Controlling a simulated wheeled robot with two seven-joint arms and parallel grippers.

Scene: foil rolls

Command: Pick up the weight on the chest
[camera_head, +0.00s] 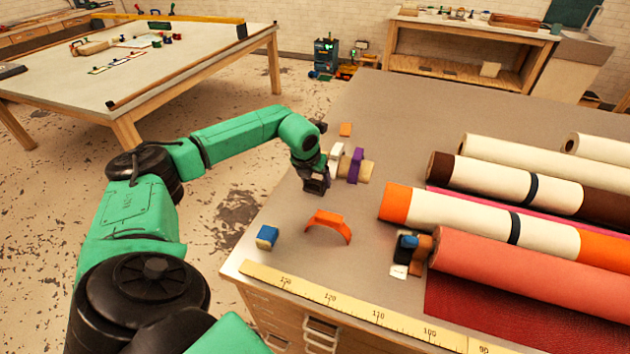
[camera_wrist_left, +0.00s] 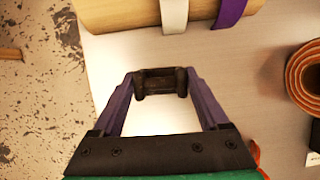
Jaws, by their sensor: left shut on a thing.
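The chest (camera_head: 300,255) is the grey-topped drawer cabinet at the right in the head view. My left gripper (camera_head: 316,182) is low over its top, near the left edge. In the left wrist view the gripper (camera_wrist_left: 161,84) is shut on a small dark block (camera_wrist_left: 160,74), which I take for the weight. The block is small and partly covered by the fingertips, so its full shape is unclear. Whether it touches the top I cannot tell. My right gripper is not in view.
A tan roll with white and purple bands (camera_head: 357,167) lies just beyond the gripper. An orange arch (camera_head: 328,226) and a blue block (camera_head: 267,237) are nearer. Large rolls (camera_head: 530,262) fill the right side. A yellow ruler (camera_head: 350,310) runs along the front edge.

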